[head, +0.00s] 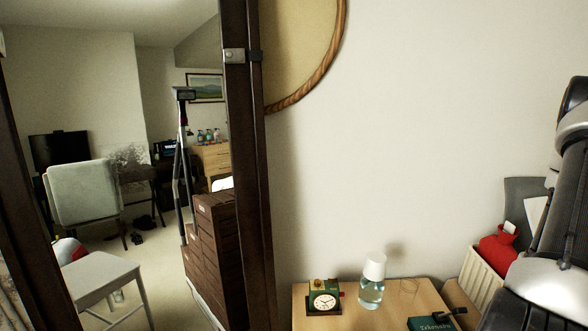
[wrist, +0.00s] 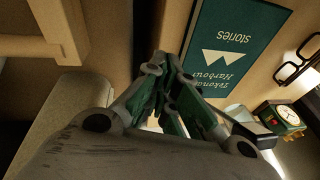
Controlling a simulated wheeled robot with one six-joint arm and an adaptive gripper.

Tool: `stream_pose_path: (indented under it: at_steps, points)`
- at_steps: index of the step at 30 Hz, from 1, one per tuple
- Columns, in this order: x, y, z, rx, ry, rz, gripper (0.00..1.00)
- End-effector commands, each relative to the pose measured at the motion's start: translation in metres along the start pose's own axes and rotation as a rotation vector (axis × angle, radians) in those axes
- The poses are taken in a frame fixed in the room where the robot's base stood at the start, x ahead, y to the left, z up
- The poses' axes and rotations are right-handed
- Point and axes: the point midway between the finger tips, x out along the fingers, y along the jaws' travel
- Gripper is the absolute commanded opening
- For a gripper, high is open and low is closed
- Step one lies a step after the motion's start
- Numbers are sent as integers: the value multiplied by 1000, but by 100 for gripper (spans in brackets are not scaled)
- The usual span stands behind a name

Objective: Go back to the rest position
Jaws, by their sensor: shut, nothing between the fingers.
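My gripper (wrist: 160,75) shows in the wrist view with its fingers drawn together and nothing between them. It is beside the lower left part of a dark green book (wrist: 222,45) with a white mark and white lettering. The book (head: 430,323) also shows at the bottom edge of the head view, on a wooden table. My arm (head: 555,235) fills the right side of the head view. I cannot make out the fingers clearly there.
Glasses (wrist: 300,62) lie by the book. A red hot-water bottle (head: 497,250) sits in a pale crate (head: 473,285). A dark-framed mirror (head: 245,160) stands left.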

Motion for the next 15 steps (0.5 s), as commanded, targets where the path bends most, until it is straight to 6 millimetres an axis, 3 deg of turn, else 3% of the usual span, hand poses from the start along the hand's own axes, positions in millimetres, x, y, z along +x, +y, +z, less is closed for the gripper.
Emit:
stream_pose_path:
  at_steps: [4, 8, 11, 15]
  points:
    - [-58, 28, 23, 34, -158, 185, 0]
    - [-122, 24, 32, 68, -266, 298, 0]
    - [-174, 3, 34, 95, -320, 354, 0]
    - [-242, -50, 37, 123, -352, 374, 0]
